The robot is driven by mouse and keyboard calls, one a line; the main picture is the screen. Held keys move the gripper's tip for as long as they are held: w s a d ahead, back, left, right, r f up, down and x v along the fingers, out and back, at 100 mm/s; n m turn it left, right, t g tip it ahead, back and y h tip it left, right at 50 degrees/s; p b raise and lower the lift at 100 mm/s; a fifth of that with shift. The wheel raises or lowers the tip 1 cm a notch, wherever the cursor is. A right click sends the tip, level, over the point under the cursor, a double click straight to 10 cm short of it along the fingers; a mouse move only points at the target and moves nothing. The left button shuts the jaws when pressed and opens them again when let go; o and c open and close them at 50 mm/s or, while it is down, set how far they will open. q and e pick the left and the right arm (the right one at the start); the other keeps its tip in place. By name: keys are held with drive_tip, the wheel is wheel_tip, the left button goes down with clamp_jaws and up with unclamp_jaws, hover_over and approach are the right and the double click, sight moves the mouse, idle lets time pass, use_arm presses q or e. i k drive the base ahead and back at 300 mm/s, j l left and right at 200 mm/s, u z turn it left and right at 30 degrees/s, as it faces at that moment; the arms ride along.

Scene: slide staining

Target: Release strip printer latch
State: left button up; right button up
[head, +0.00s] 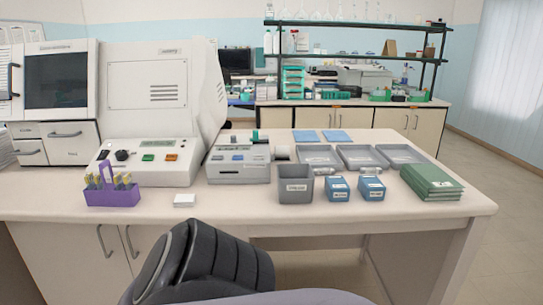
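A small grey-white device (238,165), which looks like the strip printer, stands on the bench just left of the middle. Neither of my grippers is in view.
A large white machine (150,90) stands left of the printer. A purple caddy (112,193), a grey bin (297,187), blue boxes (337,190), grey trays (362,157) and green folders (431,182) share the bench (235,207). A black chair (205,262) stands in front.

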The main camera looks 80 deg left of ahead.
sight(256, 138)
drive_tip(key=j+u, duration=0.2)
drive_tip(key=u, duration=2.5)
drive_tip(key=j+u, duration=0.3)
drive_tip(key=i+j+u, duration=0.1)
drive_tip(key=u, duration=0.2)
drive_tip(key=j, duration=0.1)
